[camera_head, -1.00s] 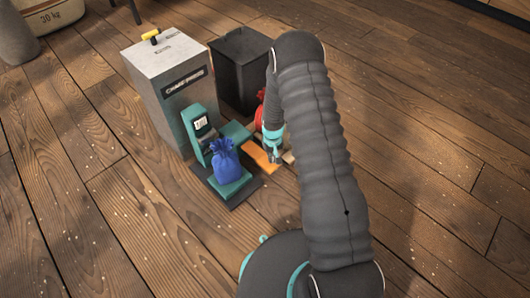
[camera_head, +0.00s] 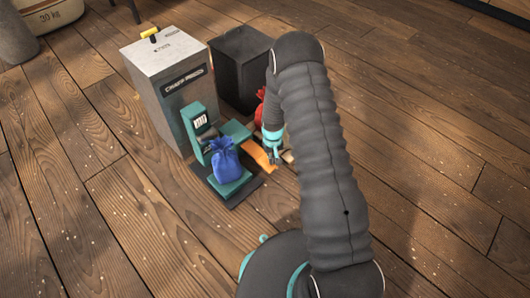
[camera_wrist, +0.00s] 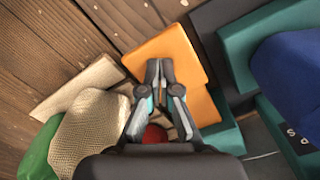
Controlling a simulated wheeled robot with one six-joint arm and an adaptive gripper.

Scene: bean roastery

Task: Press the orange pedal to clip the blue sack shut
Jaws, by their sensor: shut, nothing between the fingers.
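The orange pedal (camera_head: 259,155) lies low beside the teal clipping machine (camera_head: 236,129); it also shows in the wrist view (camera_wrist: 172,52). The blue sack (camera_head: 225,160) stands upright on the machine's teal platform, its neck gathered near the machine's upright part. In the wrist view the blue sack (camera_wrist: 290,66) is at the right edge. My gripper (camera_head: 273,160) points down over the pedal. In the wrist view my gripper (camera_wrist: 160,64) is shut and empty, its fingertips over the orange surface. I cannot tell whether the tips touch the pedal.
A grey metal box (camera_head: 173,86) with a yellow handle and a dark open bin (camera_head: 243,69) stand behind the machine. A red sack (camera_head: 260,108) is partly hidden behind my arm. Tan and green sacks (camera_wrist: 92,132) lie left of the pedal.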

